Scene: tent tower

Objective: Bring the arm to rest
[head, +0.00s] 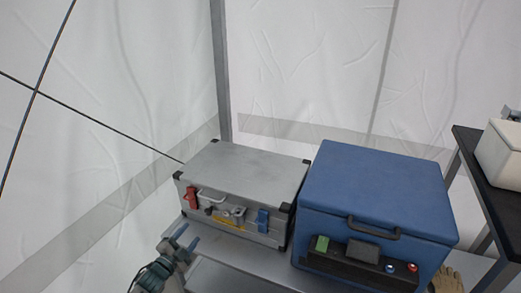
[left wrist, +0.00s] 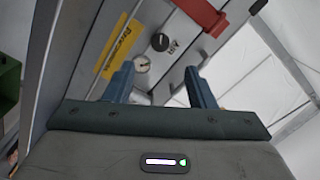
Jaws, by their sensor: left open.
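My left gripper (head: 184,237) is at the lower middle-left of the head view, in front of the left part of a grey metal case (head: 245,168). Its two blue-grey fingers are apart with nothing between them. In the left wrist view the open fingers (left wrist: 160,88) point at the case's front panel, which carries a yellow label (left wrist: 122,50), a black knob (left wrist: 160,42), a small round gauge and a red latch (left wrist: 203,14). I cannot tell how wide the gap to the panel is. My right gripper is in neither view.
The case stands on a grey table (head: 215,275). A blue box (head: 375,195) with a black front panel stands close to its right. A tan glove-like thing (head: 447,280) shows at the lower right. A dark side table (head: 500,205) holds a white box (head: 503,155). White tent walls enclose the back.

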